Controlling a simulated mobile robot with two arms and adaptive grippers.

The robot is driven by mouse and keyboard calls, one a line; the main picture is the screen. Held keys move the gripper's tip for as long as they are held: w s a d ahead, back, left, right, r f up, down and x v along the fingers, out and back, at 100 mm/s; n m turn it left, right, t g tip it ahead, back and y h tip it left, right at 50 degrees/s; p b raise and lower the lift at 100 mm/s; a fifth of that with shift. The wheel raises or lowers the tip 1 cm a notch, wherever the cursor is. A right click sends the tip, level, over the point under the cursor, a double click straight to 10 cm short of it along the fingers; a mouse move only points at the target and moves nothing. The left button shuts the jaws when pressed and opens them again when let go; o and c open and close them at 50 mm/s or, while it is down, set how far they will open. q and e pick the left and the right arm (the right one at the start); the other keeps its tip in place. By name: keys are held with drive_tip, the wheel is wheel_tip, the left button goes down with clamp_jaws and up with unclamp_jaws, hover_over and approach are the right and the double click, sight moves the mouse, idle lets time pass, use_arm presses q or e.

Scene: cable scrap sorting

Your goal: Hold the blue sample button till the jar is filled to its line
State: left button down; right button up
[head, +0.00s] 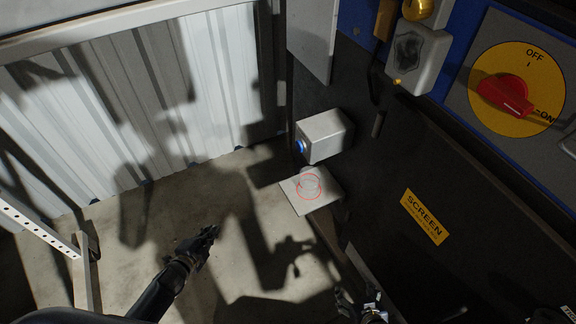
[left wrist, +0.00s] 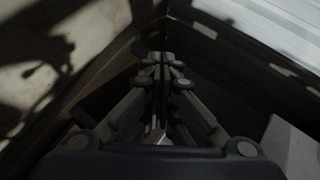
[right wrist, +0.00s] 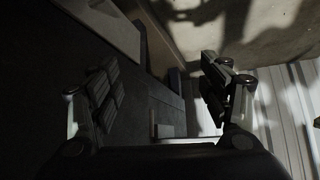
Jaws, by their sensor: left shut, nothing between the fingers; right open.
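The blue sample button (head: 300,146) sticks out of the left face of a grey box (head: 326,137) on the dark machine wall. Below it, a clear jar (head: 310,180) with red rings around it stands on a small pale shelf (head: 325,199); its fill level cannot be made out. My left gripper (head: 211,233) is shut and empty, over the floor to the lower left of the shelf, apart from the button. Its closed fingers show in the left wrist view (left wrist: 161,60). My right gripper (head: 357,299) is open and empty, low by the machine; its spread fingers show in the right wrist view (right wrist: 163,85).
A red rotary switch (head: 506,94) on a yellow disc and a yellow SCREEN label (head: 425,217) are on the machine at right. A corrugated metal wall (head: 130,95) stands at the back left. The concrete floor (head: 165,225) is open there, with strong shadows.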

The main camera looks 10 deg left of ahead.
sight(300, 146)
use_arm(q)
drive_tip(key=w+d+r+m+t+h+b, duration=0.35)
drive_tip(key=w+r+m+h+b, duration=0.55)
drive_tip(key=r+m, duration=0.45)
use_arm(e)
drive_tip(key=w+a+r+t+y+p, duration=0.1)
drive_tip(key=w+a+r+t, duration=0.15)
drive_tip(key=w+r, duration=0.3)
drive_tip(key=w+a+r+t, duration=0.1)
drive_tip(key=w+r+t, duration=0.25)
drive_tip(key=r, duration=0.35)
use_arm(q)
drive_tip(key=s+d+r+m+g+h+b, duration=0.2)
drive_tip(key=d+r+m+g+h+b, duration=0.2)
drive_tip(key=m, duration=1.4)
drive_tip(key=d+r+g+b, duration=0.2)
drive_tip(key=d+r+b, duration=0.2)
drive_tip(key=r, duration=0.2)
drive_tip(key=shift+r+h, duration=0.3)
drive_tip(key=shift+r, duration=0.1)
use_arm(e)
wheel_tip(300, 146, up, 20)
drive_tip(key=t+y, duration=0.1)
drive_tip(key=t, duration=0.3)
drive_tip(key=shift+s+y, duration=0.15)
drive_tip(key=shift+y, duration=0.25)
drive_tip(key=shift+d, duration=0.1)
